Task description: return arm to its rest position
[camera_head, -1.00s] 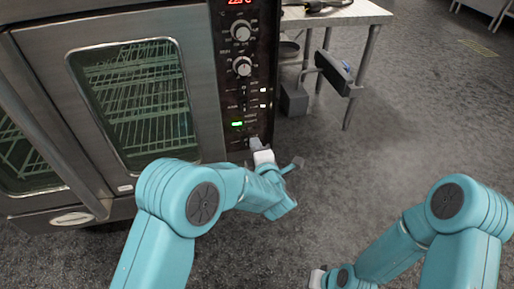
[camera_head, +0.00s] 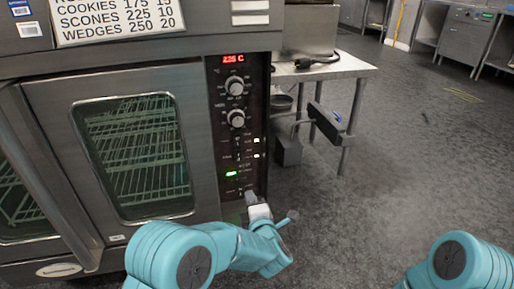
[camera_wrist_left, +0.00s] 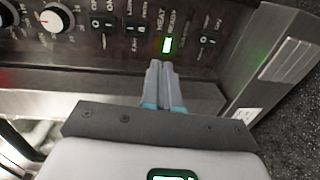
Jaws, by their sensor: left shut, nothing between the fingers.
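My left arm (camera_head: 225,247) reaches in from the bottom to the front of the oven. Its gripper (camera_head: 251,198) is at the lower end of the oven's dark control panel (camera_head: 237,135), just below a green light (camera_head: 232,174). In the left wrist view the two fingers of the gripper (camera_wrist_left: 158,70) are together and empty, pointing at the panel beside the lit green light (camera_wrist_left: 166,45). I cannot tell whether the tips touch the panel. My right arm (camera_head: 455,262) shows only as a bent joint at the lower right; its gripper is out of view.
The oven door (camera_head: 130,155) is shut, with racks behind its glass. Two knobs sit under a red display (camera_head: 233,58). A baking chart (camera_head: 115,18) is above. A steel table (camera_head: 335,66) stands behind right. The grey floor (camera_head: 370,210) between oven and right arm is clear.

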